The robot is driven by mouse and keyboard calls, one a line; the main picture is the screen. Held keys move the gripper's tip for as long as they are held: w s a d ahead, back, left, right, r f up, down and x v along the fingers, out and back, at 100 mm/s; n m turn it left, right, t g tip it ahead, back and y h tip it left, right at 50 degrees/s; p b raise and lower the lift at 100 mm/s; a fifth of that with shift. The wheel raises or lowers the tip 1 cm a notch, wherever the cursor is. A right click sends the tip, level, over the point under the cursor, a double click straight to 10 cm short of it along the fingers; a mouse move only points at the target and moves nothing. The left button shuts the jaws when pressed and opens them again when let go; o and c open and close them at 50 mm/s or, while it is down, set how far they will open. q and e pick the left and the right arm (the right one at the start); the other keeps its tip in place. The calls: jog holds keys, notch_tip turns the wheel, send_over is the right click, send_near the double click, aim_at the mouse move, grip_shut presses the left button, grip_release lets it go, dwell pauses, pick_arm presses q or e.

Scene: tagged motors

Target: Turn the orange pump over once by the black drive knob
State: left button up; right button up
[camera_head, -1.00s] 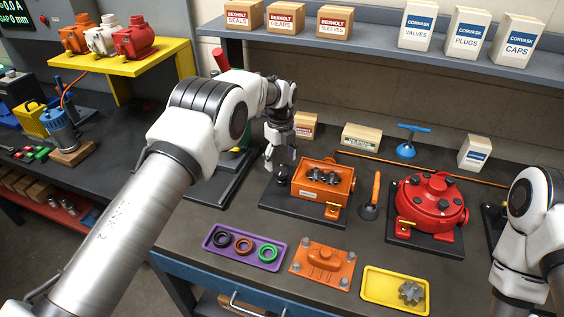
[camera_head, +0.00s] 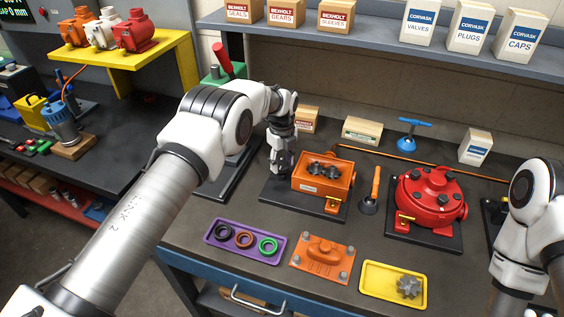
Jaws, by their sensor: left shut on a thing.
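The orange pump (camera_head: 316,187) sits on a black base plate on the bench, its top open with dark gears showing inside. My left gripper (camera_head: 281,168) points down at the pump's left side and is shut on the black drive knob there. The knob itself is hidden by the fingers. My right arm shows at the right edge, but its gripper is out of view.
An orange cover (camera_head: 323,259) with bolts, a purple tray (camera_head: 219,245) of rings and a yellow tray (camera_head: 371,294) with a gear lie in front. An orange-handled tool (camera_head: 375,185) and red pump (camera_head: 432,198) stand to the right.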

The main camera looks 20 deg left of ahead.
pick_arm(q)
jog(key=shift+s+f, duration=0.1)
jog(key=shift+f, duration=0.15)
